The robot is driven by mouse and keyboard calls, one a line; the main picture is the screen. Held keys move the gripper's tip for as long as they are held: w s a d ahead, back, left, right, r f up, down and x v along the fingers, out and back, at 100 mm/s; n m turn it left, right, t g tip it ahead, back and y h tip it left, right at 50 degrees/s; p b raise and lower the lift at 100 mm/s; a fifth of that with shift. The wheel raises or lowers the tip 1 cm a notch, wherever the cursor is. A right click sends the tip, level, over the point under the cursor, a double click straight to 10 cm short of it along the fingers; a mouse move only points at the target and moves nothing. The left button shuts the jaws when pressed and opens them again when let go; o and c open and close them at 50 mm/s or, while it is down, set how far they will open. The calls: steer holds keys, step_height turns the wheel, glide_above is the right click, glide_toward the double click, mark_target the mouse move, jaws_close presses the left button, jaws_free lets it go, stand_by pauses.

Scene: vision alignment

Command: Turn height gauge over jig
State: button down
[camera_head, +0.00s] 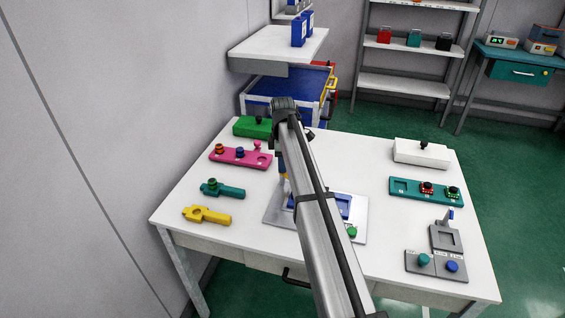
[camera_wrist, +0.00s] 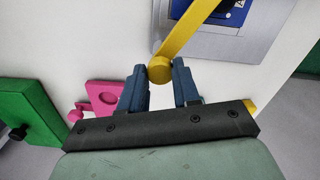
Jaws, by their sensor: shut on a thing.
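My gripper (camera_wrist: 160,72) is shut on the round end of a yellow bar (camera_wrist: 185,35), which appears to be the height gauge. The bar slants up and right over the edge of a grey plate (camera_wrist: 218,48). A blue block on the plate, which appears to be the jig (camera_wrist: 238,12), is cut off by the top edge. In the head view the grey plate (camera_head: 274,213) lies mid-table with the blue jig (camera_head: 343,206) and a green knob (camera_head: 352,231). My arm hides much of them. Only a bit of yellow (camera_head: 284,176) shows below my gripper (camera_head: 282,165).
On the left of the white table (camera_head: 220,255) lie a green block (camera_head: 250,127), a pink tray (camera_head: 229,155), a teal part (camera_head: 228,191) and a yellow part (camera_head: 211,216). On the right are a white box (camera_head: 421,155), a teal tray (camera_head: 405,188) and a grey button station (camera_head: 436,262).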

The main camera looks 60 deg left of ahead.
stand_by(0.3)
steer(key=c, duration=0.8)
jaws_free()
steer(key=shift+r, duration=0.1)
step_height(320, 180, up, 14)
steer(key=shift+f, duration=0.2)
